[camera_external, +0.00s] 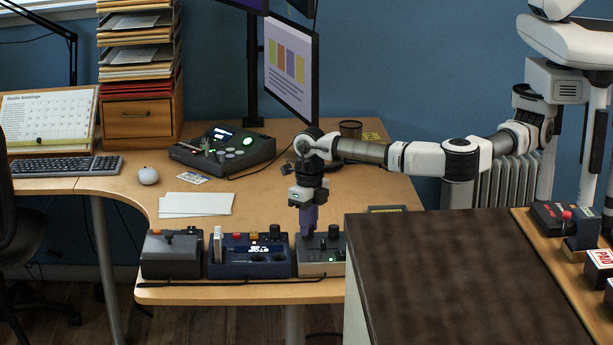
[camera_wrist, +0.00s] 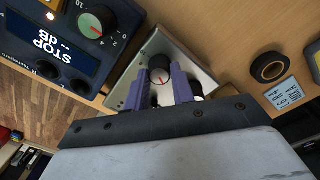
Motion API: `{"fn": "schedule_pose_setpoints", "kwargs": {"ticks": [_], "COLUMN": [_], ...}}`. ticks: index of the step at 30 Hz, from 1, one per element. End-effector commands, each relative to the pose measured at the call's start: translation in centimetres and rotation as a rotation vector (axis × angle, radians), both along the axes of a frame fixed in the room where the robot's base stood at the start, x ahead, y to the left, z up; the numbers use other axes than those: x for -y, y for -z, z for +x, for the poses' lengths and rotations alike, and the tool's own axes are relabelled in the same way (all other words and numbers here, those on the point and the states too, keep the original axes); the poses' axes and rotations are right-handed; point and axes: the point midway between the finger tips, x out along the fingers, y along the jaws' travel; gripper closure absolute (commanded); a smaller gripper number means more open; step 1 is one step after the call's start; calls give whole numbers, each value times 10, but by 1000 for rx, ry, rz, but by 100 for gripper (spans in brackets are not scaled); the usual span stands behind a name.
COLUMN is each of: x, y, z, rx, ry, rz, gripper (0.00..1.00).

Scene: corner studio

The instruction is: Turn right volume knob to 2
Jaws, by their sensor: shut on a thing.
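My gripper (camera_external: 306,232) reaches down onto the grey control box (camera_external: 318,262) at the right end of the row on the desk. In the wrist view its two purple fingers (camera_wrist: 160,78) are shut on a black knob (camera_wrist: 159,69) with a red pointer line, on the metal top of that box. The fingers hide part of the panel, and I cannot read any scale around this knob. A second black knob (camera_external: 334,232) shows on the box, right of my gripper.
A blue box (camera_external: 250,264) with a "STOP dB" display stands close on the left; its knob (camera_wrist: 98,21) has a numbered green dial. A dark box (camera_external: 171,258) stands further left. A dark counter (camera_external: 450,270) is close on the right. A tape roll (camera_wrist: 269,67) lies nearby.

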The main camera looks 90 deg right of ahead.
Motion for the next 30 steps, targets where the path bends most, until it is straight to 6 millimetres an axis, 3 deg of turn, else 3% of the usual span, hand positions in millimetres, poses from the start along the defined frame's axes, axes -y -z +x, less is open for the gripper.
{"fn": "schedule_pose_setpoints", "kwargs": {"ticks": [9, 22, 23, 27, 30], "x": [0, 1, 1, 0, 0], "y": [-1, -1, -1, -1, -1], "z": [1, 1, 1, 1, 1], "rx": [4, 5, 5, 3, 3], "ry": [97, 108, 108, 108, 107], "rz": [-1, -1, -1, -1, -1], "gripper": [98, 98, 73, 55, 54]}}
